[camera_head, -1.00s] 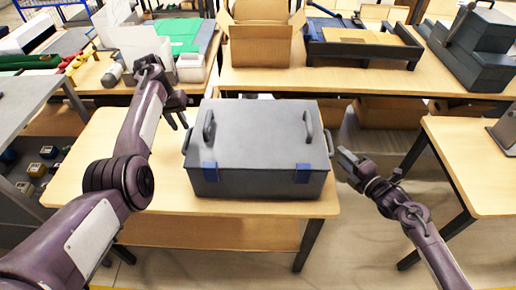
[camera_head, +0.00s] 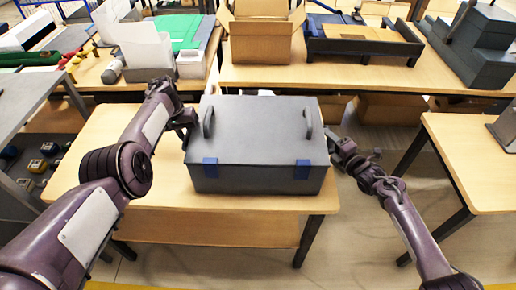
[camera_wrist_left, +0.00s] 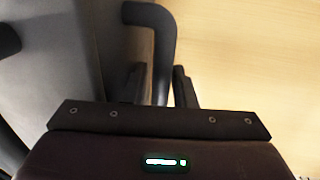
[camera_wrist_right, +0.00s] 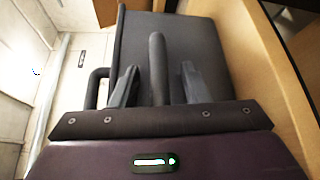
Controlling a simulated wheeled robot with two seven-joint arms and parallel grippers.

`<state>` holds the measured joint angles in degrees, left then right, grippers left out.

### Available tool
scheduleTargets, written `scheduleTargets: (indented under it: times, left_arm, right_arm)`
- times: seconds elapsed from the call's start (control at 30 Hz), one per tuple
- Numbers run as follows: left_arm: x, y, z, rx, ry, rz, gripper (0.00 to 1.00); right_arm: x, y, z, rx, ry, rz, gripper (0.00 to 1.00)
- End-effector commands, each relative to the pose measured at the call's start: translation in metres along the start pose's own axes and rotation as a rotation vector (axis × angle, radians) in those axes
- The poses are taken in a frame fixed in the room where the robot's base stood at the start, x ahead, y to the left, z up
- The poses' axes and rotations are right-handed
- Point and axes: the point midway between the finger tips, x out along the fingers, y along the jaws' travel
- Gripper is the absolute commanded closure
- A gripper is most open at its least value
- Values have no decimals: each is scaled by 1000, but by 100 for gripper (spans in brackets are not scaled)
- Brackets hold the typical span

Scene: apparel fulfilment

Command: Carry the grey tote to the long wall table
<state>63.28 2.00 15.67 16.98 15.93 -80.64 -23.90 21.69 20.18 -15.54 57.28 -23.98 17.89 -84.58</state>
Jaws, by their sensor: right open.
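The grey tote (camera_head: 255,130), a lidded box with two blue latches on its front, stands on a wooden table (camera_head: 130,200). In the head view my left gripper (camera_head: 188,122) is at its left side. In the left wrist view a dark bent handle (camera_wrist_left: 160,40) passes between that gripper's fingers (camera_wrist_left: 158,88); I cannot tell if they press on it. My right gripper (camera_head: 338,152) is at the tote's right side. In the right wrist view its fingers (camera_wrist_right: 158,88) are open on either side of a dark handle bar (camera_wrist_right: 157,55), with gaps.
A long wooden table (camera_head: 285,78) runs behind, holding an open cardboard box (camera_head: 262,42), a dark tray (camera_head: 365,42) and a grey stepped case (camera_head: 475,45). Another table (camera_head: 470,150) stands at right, with bare floor (camera_head: 390,200) between. A grey shelf unit (camera_head: 30,105) is at left.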

Motion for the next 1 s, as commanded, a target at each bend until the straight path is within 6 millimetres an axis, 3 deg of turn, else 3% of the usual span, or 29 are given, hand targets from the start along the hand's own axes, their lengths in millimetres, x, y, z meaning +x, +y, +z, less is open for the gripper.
scheduleTargets:
  times: [0.2,0.37,0.5,1.0]
  left_arm:
    - [0,0,0,0,0,0,77]
    - [0,0,0,0,0,0,98]
    - [0,0,0,0,0,0,100]
    - [-3,0,-1,0,3,0,100]
  right_arm:
    - [0,0,0,0,0,0,60]
    - [0,0,0,0,0,0,81]
    - [0,0,0,0,0,-1,99]
    - [0,4,2,-2,-2,6,100]
